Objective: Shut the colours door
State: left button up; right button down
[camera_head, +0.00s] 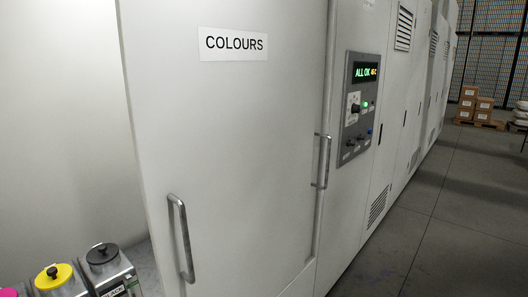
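The colours door (235,130) is a tall off-white panel with a white "COLOURS" label (233,44). A vertical metal handle (182,237) sits near its left edge. To the left of the door is a pale open space where ink containers stand, so the door does not cover that space. The containers there include one with a black cap (102,254), one with a yellow cap (54,277) and a magenta one (8,292) cut off by the picture's edge. Neither of my grippers is in view.
A second vertical handle (322,162) is at the door's right side. Right of it is a control panel (361,105) reading "ALL OK". The machine row runs back. The grey floor (455,200) on the right is clear, with cardboard boxes (475,102) on pallets far off.

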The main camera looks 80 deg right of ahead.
aim_at(221, 95)
jog(key=l+z, duration=0.1)
jog(key=z, duration=2.5)
jog(key=i+l, duration=0.15)
jog(key=l, duration=0.2)
jog(key=i+l+u, duration=0.1)
jog(key=l, duration=0.2)
jog(key=i+l, duration=0.15)
jog(key=l, duration=0.2)
jog(key=i+l, duration=0.15)
jog(key=l, duration=0.2)
jog(key=i+l+u, duration=0.1)
jog(key=l, duration=0.25)
jog(key=i+l, duration=0.15)
jog(key=l, duration=0.2)
